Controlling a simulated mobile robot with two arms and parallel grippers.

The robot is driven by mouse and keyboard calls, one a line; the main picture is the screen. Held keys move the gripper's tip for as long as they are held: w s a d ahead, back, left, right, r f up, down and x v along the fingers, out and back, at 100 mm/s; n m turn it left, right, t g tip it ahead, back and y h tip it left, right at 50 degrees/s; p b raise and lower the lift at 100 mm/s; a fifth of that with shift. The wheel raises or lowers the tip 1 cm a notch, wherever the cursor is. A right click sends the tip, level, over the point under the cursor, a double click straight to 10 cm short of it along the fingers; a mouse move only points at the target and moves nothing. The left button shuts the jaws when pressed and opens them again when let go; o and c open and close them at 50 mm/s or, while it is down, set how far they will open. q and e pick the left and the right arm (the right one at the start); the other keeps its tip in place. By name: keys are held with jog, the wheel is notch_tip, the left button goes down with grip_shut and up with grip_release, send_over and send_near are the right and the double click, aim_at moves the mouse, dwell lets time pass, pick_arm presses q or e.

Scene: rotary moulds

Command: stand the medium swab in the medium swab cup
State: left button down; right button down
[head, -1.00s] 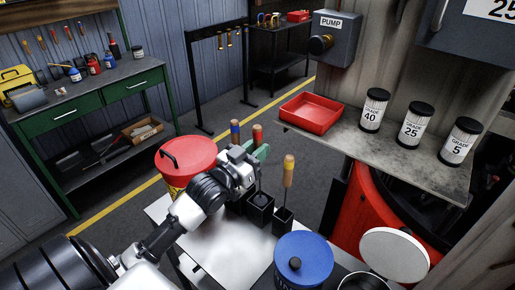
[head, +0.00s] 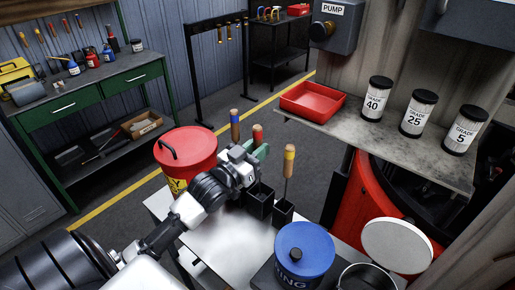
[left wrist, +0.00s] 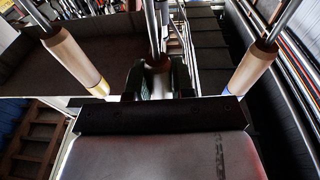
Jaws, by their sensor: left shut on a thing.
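My left gripper (head: 258,153) is shut on the middle swab, whose wooden handle with a red top (head: 258,132) stands upright between the green fingers. In the left wrist view the same handle (left wrist: 158,62) sits between the jaws of my gripper (left wrist: 158,78). A black square cup (head: 260,204), which I take for the medium swab cup, is just below the gripper. The swab's lower end looks to be at or in that cup, but it is too dark to tell how deep. My right gripper is not in view.
A yellow-banded swab (head: 289,160) stands in the black cup (head: 283,213) to the right; a blue-banded swab (head: 235,122) is upright on the left. A red lidded drum (head: 190,148) and a blue-lidded pot (head: 304,245) are close by. The bench front (head: 230,240) is clear.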

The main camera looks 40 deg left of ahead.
pick_arm(q)
jog(key=shift+f, duration=0.45)
dwell(0.5)
jog(key=c, duration=0.9)
grip_release()
jog(key=shift+b, duration=0.3)
jog(key=shift+b+v, duration=1.65)
jog(key=shift+v, duration=3.75)
